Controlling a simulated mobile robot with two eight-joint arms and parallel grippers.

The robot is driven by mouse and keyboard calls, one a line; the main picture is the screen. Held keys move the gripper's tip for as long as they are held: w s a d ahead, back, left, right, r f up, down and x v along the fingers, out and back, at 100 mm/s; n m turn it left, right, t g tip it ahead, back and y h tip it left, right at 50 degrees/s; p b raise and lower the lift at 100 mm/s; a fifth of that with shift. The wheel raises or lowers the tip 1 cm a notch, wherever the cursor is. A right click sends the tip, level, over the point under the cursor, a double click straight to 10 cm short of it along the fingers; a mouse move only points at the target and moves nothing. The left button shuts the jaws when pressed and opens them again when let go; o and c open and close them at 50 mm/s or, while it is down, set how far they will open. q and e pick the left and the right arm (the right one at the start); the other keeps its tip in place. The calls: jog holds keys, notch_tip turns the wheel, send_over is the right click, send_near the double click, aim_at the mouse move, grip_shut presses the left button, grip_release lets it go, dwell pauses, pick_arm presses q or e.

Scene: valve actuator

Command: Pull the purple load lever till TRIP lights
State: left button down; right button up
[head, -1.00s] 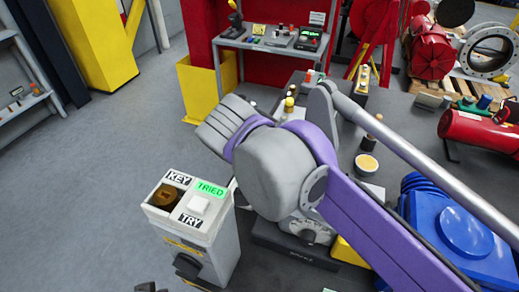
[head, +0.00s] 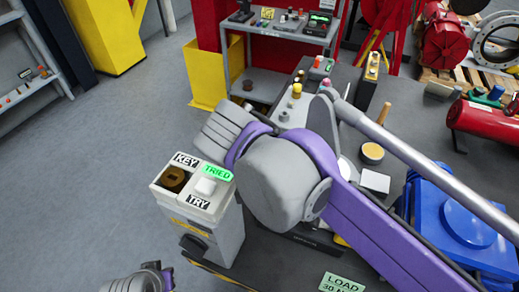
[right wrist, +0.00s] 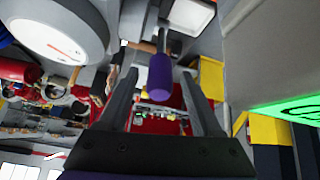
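The purple load lever (right wrist: 160,76) shows in the right wrist view as a short purple cylinder on a thin grey rod. My right gripper (right wrist: 158,92) is open, with one finger on each side of the lever's grip in the picture. I cannot tell whether the grip is between the fingers or beyond them; no contact shows. In the head view my right arm hides the lever and the gripper. A green sign (head: 343,284) reading LOAD 30 N stands at the bottom. I see no readable TRIP light.
A grey box (head: 205,215) with KEY, TRY and a lit green TRIED sign stands left of my right arm. A white dial (right wrist: 58,28) and a grey panel with a green glow (right wrist: 288,108) flank the right gripper. A blue housing (head: 460,225) is at right.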

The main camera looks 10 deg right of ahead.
jog(key=p+v, duration=0.1)
jog(key=v, duration=1)
jog(key=shift+w, duration=0.1)
